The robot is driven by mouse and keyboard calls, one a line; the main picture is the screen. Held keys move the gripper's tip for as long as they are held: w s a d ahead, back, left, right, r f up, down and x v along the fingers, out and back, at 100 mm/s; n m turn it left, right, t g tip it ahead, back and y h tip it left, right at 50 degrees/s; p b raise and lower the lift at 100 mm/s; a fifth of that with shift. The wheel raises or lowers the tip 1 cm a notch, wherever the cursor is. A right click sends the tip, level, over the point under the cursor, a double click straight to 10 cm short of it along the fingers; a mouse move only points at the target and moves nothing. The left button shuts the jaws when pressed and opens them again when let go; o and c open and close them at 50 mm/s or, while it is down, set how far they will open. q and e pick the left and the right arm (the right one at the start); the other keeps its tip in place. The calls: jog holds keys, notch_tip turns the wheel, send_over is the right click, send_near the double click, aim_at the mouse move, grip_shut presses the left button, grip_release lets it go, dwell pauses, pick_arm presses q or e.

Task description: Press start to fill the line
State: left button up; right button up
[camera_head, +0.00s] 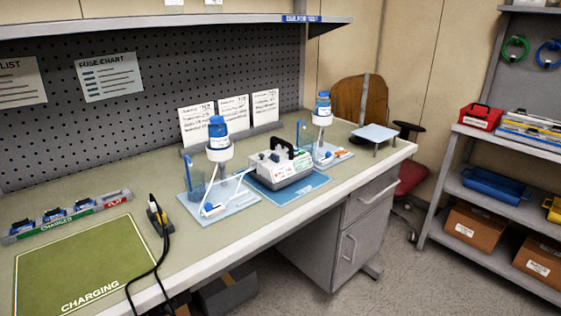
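A white and grey infusion pump (282,165) with a dark handle on top stands on a blue mat (314,183) on the bench. Its buttons are too small to tell apart. To its left, a blue-capped bottle (218,132) sits in a white holder (219,154) above a pale tray (227,205). A thin white line runs from this stand toward the pump. A second blue-capped bottle (322,104) sits in a similar holder (321,120) on the pump's right, above another tray (338,157). Neither of my grippers is in view.
A green charging mat (85,262), a battery rack (66,217) and a black and yellow device (157,216) with a dark cable occupy the bench's left. A small raised platform (374,133) stands at the right end. Shelves (510,148) and a chair (410,175) are beyond.

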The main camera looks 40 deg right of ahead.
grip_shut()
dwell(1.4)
